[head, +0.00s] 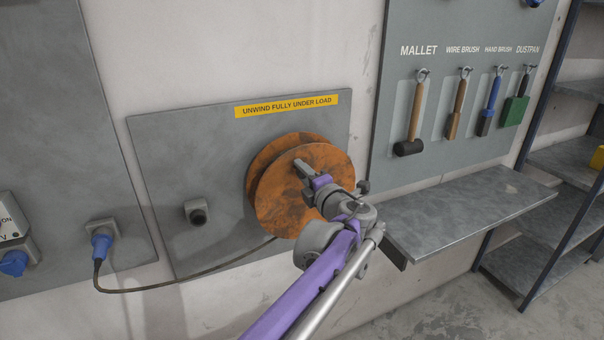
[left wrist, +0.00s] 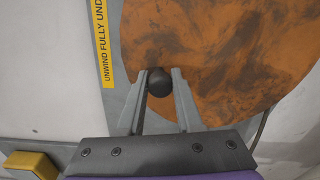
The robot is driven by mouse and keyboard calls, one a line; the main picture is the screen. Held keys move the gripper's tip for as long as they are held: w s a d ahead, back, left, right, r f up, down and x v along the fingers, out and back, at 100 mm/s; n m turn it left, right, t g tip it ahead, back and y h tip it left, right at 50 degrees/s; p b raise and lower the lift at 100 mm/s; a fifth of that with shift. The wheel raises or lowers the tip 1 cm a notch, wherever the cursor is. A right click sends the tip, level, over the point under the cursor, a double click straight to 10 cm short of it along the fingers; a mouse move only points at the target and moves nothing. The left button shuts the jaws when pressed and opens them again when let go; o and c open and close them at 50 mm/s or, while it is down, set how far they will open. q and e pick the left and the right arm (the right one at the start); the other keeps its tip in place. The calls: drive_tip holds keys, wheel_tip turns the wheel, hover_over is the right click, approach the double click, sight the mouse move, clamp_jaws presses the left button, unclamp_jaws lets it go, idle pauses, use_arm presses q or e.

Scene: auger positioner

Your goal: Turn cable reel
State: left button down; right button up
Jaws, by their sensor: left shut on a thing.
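The cable reel (head: 277,203) is an orange, worn double disc mounted on a grey wall panel. Its front disc fills much of the left wrist view (left wrist: 225,50). My left gripper (head: 303,170) is in front of the disc, up and left of its middle in the head view. In the left wrist view, the two fingers (left wrist: 158,88) are shut around a dark round knob (left wrist: 158,82) at the disc's edge. The knob is hidden by the gripper in the head view. My right gripper is in neither view.
A cable (head: 190,290) runs from the reel to a blue plug (head: 101,245) at the left. A yellow label (head: 286,106) sits above the reel. A grey shelf (head: 465,208) juts out at the right, below hanging tools, including a mallet (head: 410,147).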

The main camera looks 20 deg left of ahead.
use_arm(q)
drive_tip(key=c, duration=0.6)
unclamp_jaws()
drive_tip(key=b+v, duration=0.1)
drive_tip(key=v, duration=0.9)
drive_tip(key=shift+s+d, duration=0.3)
drive_tip(key=s+a+f+n+g+h, duration=0.2)
drive_tip(key=s+f+n+g+h, duration=0.1)
drive_tip(key=s+f+n, duration=0.5)
drive_tip(key=s+a+f+n+g+h, duration=0.25)
drive_tip(key=s+f+n, duration=0.25)
drive_tip(key=f+n, duration=0.45)
drive_tip(key=s+d+f+n+h+p, duration=0.1)
drive_tip(key=s+d+f+n+h, duration=0.3)
drive_tip(key=n, duration=0.8)
drive_tip(key=s+d+f+n+h+p, duration=0.1)
drive_tip(key=s+d+f+n+h, duration=0.2)
drive_tip(key=s+f+n, duration=0.5)
drive_tip(key=s+n+h, duration=0.1)
drive_tip(key=n, duration=0.3)
drive_tip(key=shift+s+d, duration=0.3)
drive_tip(key=shift+d, duration=0.05)
